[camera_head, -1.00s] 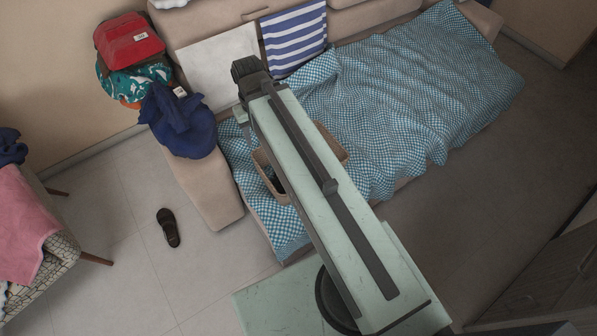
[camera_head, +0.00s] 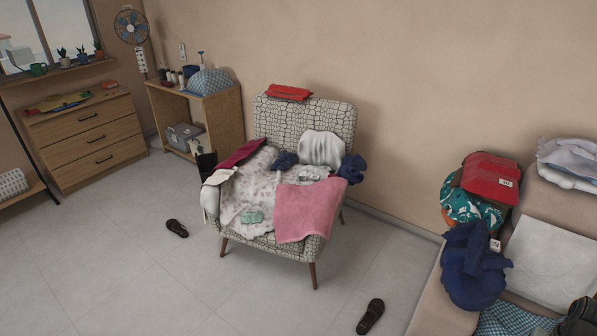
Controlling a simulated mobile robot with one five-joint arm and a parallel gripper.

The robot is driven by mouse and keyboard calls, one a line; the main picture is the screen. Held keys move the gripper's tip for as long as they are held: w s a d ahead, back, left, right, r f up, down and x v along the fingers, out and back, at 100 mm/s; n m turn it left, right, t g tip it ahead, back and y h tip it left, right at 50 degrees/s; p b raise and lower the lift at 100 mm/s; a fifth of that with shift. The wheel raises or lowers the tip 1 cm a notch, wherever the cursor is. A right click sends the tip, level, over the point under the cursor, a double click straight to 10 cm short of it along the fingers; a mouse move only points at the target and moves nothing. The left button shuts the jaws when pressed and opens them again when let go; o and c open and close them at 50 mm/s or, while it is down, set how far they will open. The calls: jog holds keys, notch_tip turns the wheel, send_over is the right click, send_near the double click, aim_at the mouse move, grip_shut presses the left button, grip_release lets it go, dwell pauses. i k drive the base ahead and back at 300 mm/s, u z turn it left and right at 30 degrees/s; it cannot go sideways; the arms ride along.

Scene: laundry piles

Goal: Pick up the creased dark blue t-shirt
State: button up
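Several dark blue cloth items are in the head view. One small crumpled dark blue piece (camera_head: 285,160) lies on the armchair against its backrest. Another crumpled dark blue piece (camera_head: 351,168) hangs over the armchair's right arm. A larger blue bundle (camera_head: 474,265) with a white tag lies on the sofa's left end. I cannot tell from their shape which is the t-shirt. My gripper is not in view; only a dark part of my arm shows at the bottom right corner.
The patterned armchair (camera_head: 262,112) also holds a pink cloth (camera_head: 308,208) and other clothes. Dark shoes (camera_head: 370,316) lie on the floor. The tiled floor (camera_head: 130,275) at front left is mostly clear.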

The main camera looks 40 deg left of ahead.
aim_at(285, 159)
jog(key=u, duration=0.05)
jog(key=k, duration=0.25)
jog(key=u, duration=2.7)
jog(key=k, duration=0.8)
jog(key=z, duration=1)
jog(key=i, duration=1)
jog(key=u, duration=0.45)
jog(key=i, duration=1.5)
jog(key=u, duration=0.4)
